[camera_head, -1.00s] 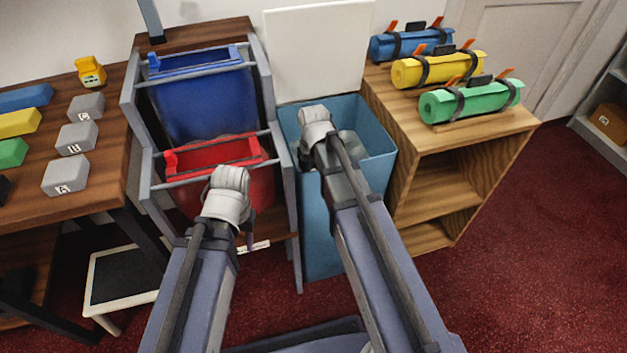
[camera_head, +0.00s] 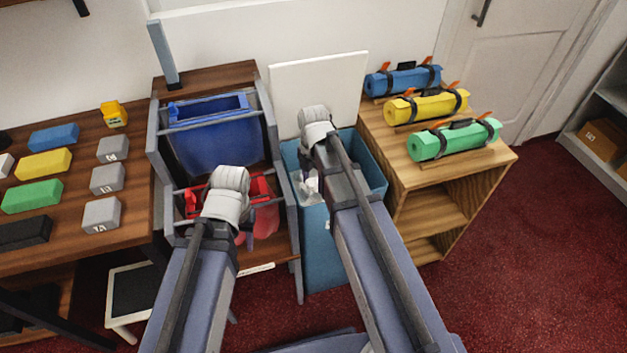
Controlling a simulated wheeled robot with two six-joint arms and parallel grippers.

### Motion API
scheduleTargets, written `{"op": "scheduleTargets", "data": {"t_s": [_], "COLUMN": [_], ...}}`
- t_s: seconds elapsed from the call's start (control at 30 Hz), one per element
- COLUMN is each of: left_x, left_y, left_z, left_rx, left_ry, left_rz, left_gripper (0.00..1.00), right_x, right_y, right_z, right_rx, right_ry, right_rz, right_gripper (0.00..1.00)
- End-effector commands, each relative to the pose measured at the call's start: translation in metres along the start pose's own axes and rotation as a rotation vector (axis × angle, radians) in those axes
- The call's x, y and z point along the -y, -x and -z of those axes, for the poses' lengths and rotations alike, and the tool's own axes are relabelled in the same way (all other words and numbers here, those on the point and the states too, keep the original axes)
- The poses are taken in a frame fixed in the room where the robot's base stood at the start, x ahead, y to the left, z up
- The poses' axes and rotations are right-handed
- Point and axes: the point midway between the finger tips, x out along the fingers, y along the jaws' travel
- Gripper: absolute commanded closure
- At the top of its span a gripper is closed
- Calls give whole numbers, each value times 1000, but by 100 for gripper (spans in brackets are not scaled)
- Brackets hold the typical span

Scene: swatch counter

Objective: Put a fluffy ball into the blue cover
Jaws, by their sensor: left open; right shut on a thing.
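No fluffy ball can be made out. Which thing is the blue cover is unclear; a blue fabric bin (camera_head: 208,145) hangs in the upper tier of a grey rack, and a blue strapped roll (camera_head: 402,80) lies on the wooden cabinet. My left gripper (camera_head: 229,190) is open; its wrist overlaps a red bin (camera_head: 262,190) in the rack's lower tier, and its fingers are mostly hidden. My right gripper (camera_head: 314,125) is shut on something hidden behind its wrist. It appears over the teal bin (camera_head: 318,250), where pale, unclear shapes show.
A dark wooden table (camera_head: 75,240) at left carries coloured and grey blocks and a small yellow object (camera_head: 114,113). Yellow (camera_head: 428,105) and green (camera_head: 455,140) rolls share the wooden cabinet (camera_head: 425,190). A low stool (camera_head: 125,300) stands under the table edge. Red carpet is clear at right.

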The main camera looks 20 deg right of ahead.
Motion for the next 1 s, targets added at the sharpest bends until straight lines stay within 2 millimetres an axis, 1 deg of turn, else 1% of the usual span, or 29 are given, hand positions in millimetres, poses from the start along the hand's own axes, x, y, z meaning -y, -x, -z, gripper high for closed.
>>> {"op": "scheduleTargets", "data": {"t_s": [0.03,0.1,0.2,0.4,0.47,0.53,0.67,0.7,1.0], "left_x": [2,2,3,3,4,5,8,9,16], "left_y": [16,24,29,33,38,49,81,92,170], "left_z": [-1,-1,-2,-2,-2,-3,-5,-6,-10], "left_rx": [0,0,0,0,0,0,0,0,0], "left_ry": [0,0,0,0,1,1,1,2,4], "left_rz": [0,0,0,0,0,0,0,0,-1], "left_gripper": [53,53,53,53,53,53,53,53,53], "right_x": [0,0,0,0,0,0,0,0,0], "right_y": [16,24,30,33,38,49,82,93,172], "right_z": [0,0,0,0,0,0,0,0,0], "right_rx": [0,0,0,0,0,0,0,0,0], "right_ry": [0,0,0,0,0,0,0,0,0], "right_rz": [0,0,0,0,0,0,0,0,0], "right_gripper": [63,63,63,63,63,63,63,63,63]}}
